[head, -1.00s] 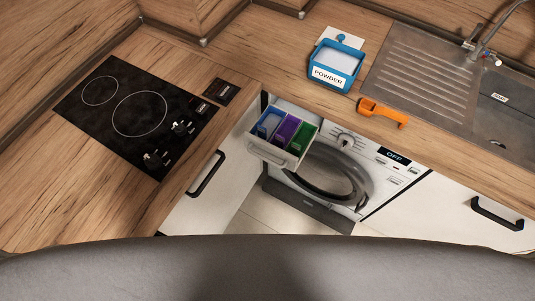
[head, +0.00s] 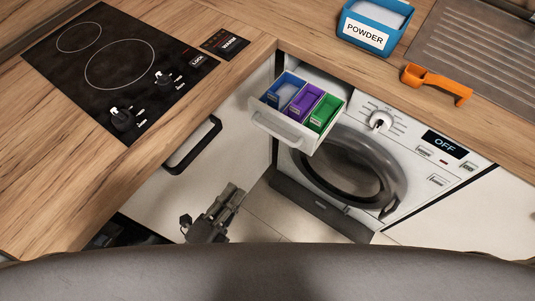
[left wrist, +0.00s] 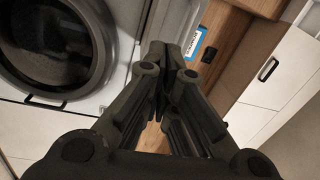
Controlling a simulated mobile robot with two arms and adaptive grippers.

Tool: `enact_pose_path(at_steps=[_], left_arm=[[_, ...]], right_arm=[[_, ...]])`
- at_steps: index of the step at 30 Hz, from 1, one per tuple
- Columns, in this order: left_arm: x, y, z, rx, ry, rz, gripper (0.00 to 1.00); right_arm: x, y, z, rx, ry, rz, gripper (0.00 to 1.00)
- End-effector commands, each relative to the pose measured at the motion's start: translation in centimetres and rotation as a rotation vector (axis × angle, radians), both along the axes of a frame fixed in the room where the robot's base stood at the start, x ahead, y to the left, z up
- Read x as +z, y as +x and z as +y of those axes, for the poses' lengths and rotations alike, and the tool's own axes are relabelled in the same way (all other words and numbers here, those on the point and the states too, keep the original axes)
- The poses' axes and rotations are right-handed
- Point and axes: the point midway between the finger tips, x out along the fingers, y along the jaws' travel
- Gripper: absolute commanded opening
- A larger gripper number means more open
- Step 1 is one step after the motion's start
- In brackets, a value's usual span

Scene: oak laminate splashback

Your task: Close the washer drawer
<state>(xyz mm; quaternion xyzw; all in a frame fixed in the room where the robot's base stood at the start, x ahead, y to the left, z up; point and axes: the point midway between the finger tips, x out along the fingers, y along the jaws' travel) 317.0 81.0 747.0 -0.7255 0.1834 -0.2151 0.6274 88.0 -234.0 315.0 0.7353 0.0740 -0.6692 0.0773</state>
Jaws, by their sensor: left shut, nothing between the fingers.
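The washer drawer (head: 281,128) is pulled out at the washer's upper left in the head view. It holds a blue, a purple and a green compartment. The washer (head: 436,160) stands under the counter with its round door shut and a display reading OFF; its door also shows at the left of the left wrist view (left wrist: 62,45). My left gripper (head: 232,190) is low in front of the cabinets, below and left of the drawer and apart from it. Its fingers (left wrist: 162,52) are together and empty in the left wrist view. My right gripper is not in view.
A blue powder box (head: 374,27) and an orange scoop (head: 436,84) sit on the counter above the washer. A black hob (head: 115,70) lies at the left. A cabinet with a black handle (head: 193,146) stands left of the drawer. The floor before the washer is clear.

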Motion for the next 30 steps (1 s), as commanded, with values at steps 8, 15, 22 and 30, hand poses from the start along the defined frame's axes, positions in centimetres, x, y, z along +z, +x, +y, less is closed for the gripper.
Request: enact_pose_path(at_steps=[8,15,22,30], left_arm=[[3.1,-0.3,-1.4,-0.036,0.045,-0.161,0.00],[4.0,3.1,-3.7,-0.035,0.040,-0.160,0.00],[4.8,7.0,-6.5,-0.035,0.041,-0.159,0.00],[5.4,9.9,-8.6,-0.034,0.041,-0.153,0.00]], right_arm=[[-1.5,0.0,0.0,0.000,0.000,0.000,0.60],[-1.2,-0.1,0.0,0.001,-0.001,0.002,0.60],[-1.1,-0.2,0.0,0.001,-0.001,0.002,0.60],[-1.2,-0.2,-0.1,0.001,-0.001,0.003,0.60]])
